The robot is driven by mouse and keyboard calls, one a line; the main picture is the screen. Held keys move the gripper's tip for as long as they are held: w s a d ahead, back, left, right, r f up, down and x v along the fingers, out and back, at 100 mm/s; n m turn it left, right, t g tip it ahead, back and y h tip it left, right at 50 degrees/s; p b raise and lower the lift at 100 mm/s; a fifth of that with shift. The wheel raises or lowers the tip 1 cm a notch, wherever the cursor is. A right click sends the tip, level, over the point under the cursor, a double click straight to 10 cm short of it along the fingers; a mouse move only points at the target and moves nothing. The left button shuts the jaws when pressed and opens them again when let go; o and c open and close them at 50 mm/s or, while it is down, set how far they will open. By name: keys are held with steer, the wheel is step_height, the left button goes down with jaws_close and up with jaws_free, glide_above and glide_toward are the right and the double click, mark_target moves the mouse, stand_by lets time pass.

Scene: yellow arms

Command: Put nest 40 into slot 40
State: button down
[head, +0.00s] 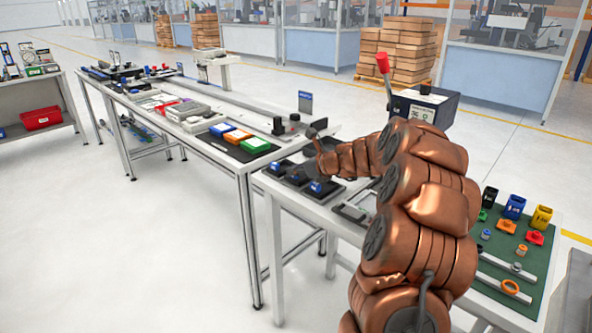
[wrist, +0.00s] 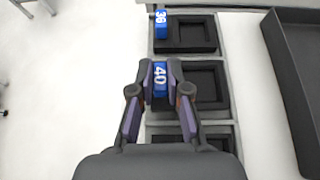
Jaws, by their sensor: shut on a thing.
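Nest 40 is a black square tray (wrist: 222,85) with a square recess and a blue tab (wrist: 160,76) marked 40 on its left side. My gripper (wrist: 160,80) has its two fingers closed on either side of this blue tab. Nest 40 lies over the middle place of a row of light grey slots. I cannot tell whether it is seated or slightly raised. In the head view my gripper (head: 316,150) is low over the row of black nests, and my arm hides part of it. No slot number is readable.
A nest with a blue 38 tab (wrist: 161,24) sits above in the row, and another black nest (wrist: 190,140) below, partly hidden by my gripper. A large black tray (wrist: 285,75) stands to the right. Open floor (wrist: 60,100) lies left of the table edge.

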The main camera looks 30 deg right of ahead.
steer(key=shift+f, duration=0.3)
steer(key=c, duration=1.1)
jaws_free()
steer(key=shift+o, duration=0.2)
steer(key=v, duration=1.2)
